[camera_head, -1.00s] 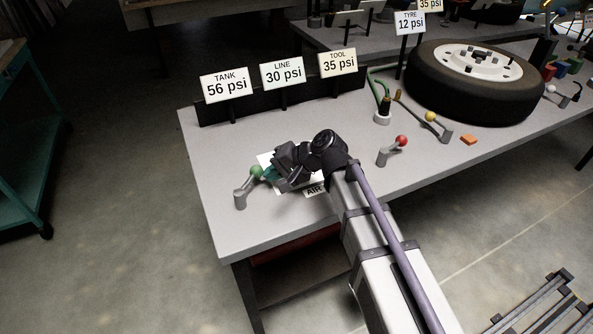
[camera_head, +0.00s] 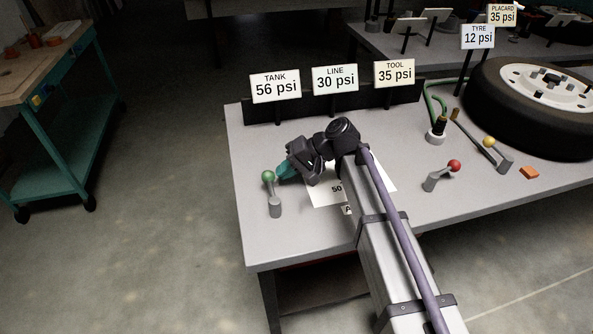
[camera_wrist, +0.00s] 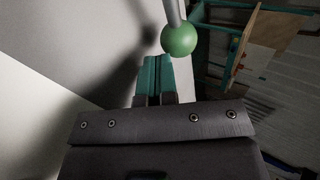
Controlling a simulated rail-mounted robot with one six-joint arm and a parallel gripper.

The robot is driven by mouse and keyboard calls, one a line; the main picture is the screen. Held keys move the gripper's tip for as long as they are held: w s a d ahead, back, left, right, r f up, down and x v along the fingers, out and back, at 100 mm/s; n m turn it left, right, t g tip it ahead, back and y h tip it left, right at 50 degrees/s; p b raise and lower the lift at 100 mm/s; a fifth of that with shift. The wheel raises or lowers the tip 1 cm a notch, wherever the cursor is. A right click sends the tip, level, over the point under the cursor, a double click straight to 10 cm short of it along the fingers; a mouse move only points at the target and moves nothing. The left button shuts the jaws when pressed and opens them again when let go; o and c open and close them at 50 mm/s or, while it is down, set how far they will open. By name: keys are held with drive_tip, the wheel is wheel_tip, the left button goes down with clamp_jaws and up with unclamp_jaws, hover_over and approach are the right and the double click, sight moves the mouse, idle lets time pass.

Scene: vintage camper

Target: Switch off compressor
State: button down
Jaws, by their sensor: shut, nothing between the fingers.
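A lever with a green knob (camera_head: 268,176) stands on a grey post near the left front of the grey bench; it leans slightly left. My gripper (camera_head: 283,171) is shut and empty, its teal fingertips just right of the green knob. In the wrist view the shut fingers (camera_wrist: 153,72) point at the green knob (camera_wrist: 179,40), which lies just beyond and right of the tips; I cannot tell whether they touch. None of the visible labels names the compressor. A white sheet (camera_head: 325,190) on the bench is partly hidden by my arm.
Signs read TANK 56 psi (camera_head: 275,86), LINE 30 psi (camera_head: 335,79) and TOOL 35 psi (camera_head: 394,73). A red-knobbed lever (camera_head: 454,166), a yellow-knobbed lever (camera_head: 489,142) and a tyre (camera_head: 535,130) stand to the right. Bare floor lies left of the bench.

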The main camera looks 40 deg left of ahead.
drive_tip(key=shift+a, duration=0.3)
idle(0.4)
drive_tip(key=shift+w+d+f, duration=0.15)
drive_tip(key=shift+w, duration=0.25)
drive_tip(key=w, duration=0.1)
drive_tip(key=w+d, duration=0.1)
drive_tip(key=w, duration=0.1)
drive_tip(key=shift+w+d+r, duration=0.15)
drive_tip(key=shift+d+r, duration=0.05)
drive_tip(key=shift+d, duration=0.15)
drive_tip(key=w+d+r+p, duration=0.3)
drive_tip(key=w+r+p, duration=0.2)
drive_tip(key=w, duration=0.1)
drive_tip(key=shift+w+d, duration=0.25)
drive_tip(key=shift+w, duration=0.1)
drive_tip(key=shift+r, duration=0.1)
